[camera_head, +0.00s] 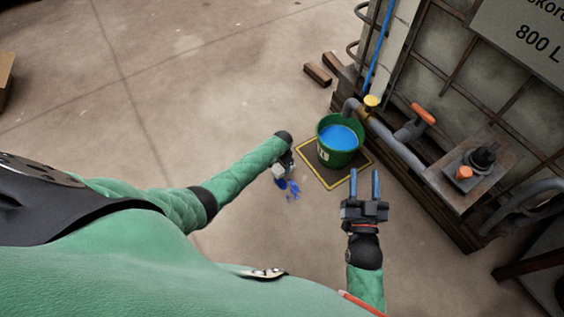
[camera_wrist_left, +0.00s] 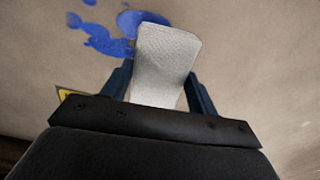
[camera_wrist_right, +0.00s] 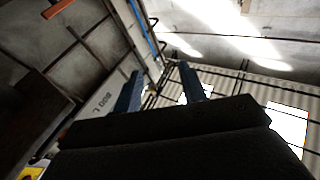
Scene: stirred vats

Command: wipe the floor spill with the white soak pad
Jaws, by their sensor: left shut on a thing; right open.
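The floor spill (camera_head: 292,188) is a small patch of blue splashes on the concrete, beside the yellow-edged mat. It also shows in the left wrist view (camera_wrist_left: 100,36), at the top left, partly behind the pad. My left gripper (camera_head: 279,171) is shut on the white soak pad (camera_wrist_left: 163,62), which sticks out between its fingers. In the head view the pad shows only as a small pale patch by the spill. I cannot tell whether the pad touches the floor. My right gripper (camera_head: 365,186) is open and empty, to the right of the spill, with its two blue fingers apart.
A caged 800 L tank (camera_head: 449,60) stands at the right. Wooden blocks (camera_head: 318,75) lie behind.

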